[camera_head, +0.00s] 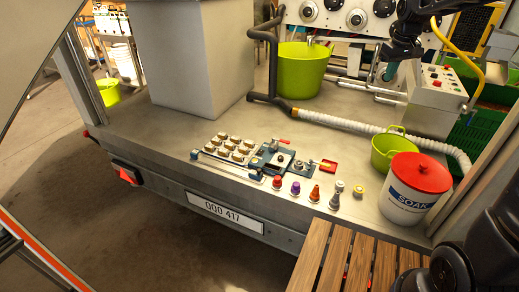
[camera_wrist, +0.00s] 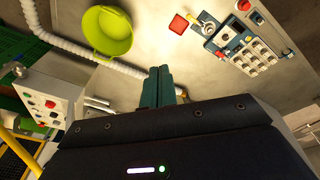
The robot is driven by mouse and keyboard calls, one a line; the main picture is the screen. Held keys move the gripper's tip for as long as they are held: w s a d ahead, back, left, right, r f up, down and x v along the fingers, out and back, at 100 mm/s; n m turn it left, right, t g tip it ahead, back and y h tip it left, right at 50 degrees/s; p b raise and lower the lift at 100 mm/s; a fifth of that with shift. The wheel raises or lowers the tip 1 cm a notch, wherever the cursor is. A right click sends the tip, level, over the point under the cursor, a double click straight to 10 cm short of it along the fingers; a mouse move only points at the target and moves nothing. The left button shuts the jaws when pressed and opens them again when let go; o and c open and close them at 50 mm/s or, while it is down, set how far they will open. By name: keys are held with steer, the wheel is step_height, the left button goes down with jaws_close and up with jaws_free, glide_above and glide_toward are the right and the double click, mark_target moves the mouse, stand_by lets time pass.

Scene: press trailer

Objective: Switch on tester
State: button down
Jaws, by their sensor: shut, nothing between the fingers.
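A pale grey control box (camera_head: 432,101) with red and other small buttons on its sloping face stands at the right of the trailer deck. It also shows in the wrist view (camera_wrist: 38,88), at the left, with red and green buttons on its face. No label reads clearly, so I cannot tell for sure that it is the tester. My gripper (camera_head: 388,74) hangs just left of this box in the head view, apart from it. In the wrist view its teal fingers (camera_wrist: 158,74) are together and empty, pointing toward the deck, right of the box.
A lime tub (camera_head: 302,72), a lime bucket (camera_head: 388,154) and a red-lidded SOAK bucket (camera_head: 410,194) stand on the deck. A white hose (camera_head: 350,123) crosses it. A gauge panel (camera_head: 340,14) stands behind.

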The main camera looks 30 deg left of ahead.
steer(key=w+a+f+n, duration=0.1)
steer(key=w+a+f, duration=0.15)
steer(key=a, duration=0.35)
steer(key=w+a+f+n, duration=0.1)
steer(key=w+a+f, duration=0.15)
steer(key=a, duration=0.35)
steer(key=n+g, duration=0.3)
steer(key=n, duration=0.4)
glide_above(259, 153)
steer(key=w, duration=0.2)
step_height(259, 153, down, 30)
steer(key=r, duration=0.1)
steer(key=shift+h, duration=0.3)
steer(key=f, duration=0.4)
steer(key=s+f, duration=0.1)
steer(key=f, duration=0.9)
steer(key=shift+s, duration=0.3)
